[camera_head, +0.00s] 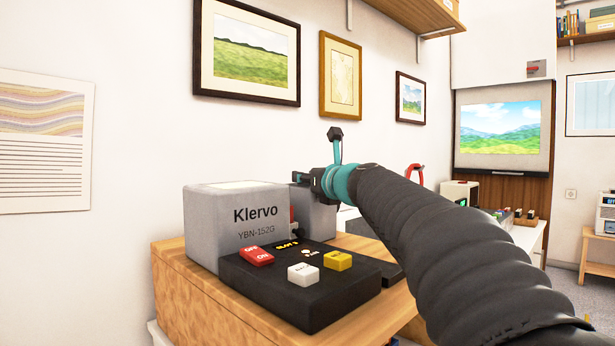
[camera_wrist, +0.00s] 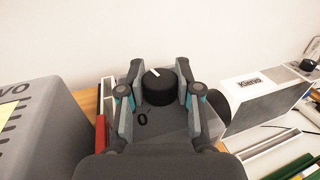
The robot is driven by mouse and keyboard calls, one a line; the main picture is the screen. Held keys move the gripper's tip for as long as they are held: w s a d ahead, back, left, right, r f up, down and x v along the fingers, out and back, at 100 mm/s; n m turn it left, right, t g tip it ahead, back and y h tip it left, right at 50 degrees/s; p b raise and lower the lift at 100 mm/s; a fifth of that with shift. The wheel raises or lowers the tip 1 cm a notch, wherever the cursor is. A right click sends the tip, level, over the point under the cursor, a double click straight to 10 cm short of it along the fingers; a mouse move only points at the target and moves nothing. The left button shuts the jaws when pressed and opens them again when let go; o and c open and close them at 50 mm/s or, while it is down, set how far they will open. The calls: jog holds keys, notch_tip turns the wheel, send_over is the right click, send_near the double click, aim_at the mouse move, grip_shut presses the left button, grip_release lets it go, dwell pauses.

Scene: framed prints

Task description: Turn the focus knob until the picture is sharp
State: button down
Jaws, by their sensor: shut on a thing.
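A black round knob (camera_wrist: 158,88) with a white pointer mark sits on a grey sloped housing (camera_wrist: 170,124), with a "0" printed beside it. My gripper (camera_wrist: 159,72) has one finger on each side of the knob and is shut on it. The white mark points up and slightly left in the wrist view. In the head view my gripper (camera_head: 306,178) is at a grey box (camera_head: 318,214) behind the Klervo unit, and the knob is hidden. A bright landscape picture (camera_head: 500,127) shows on the far wall; its hills and clouds look slightly soft, but it is small.
The grey Klervo YBN-152G unit (camera_head: 235,222) stands on a wooden cabinet (camera_head: 190,290). In front is a black panel (camera_head: 310,305) with red, white and yellow controls. Framed prints (camera_head: 247,55) hang on the wall. A white Klervo box (camera_wrist: 262,98) is at right in the wrist view.

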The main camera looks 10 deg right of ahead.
jog(key=c, duration=0.8)
grip_release()
jog(key=shift+o, duration=0.2)
jog(key=v, duration=1.2)
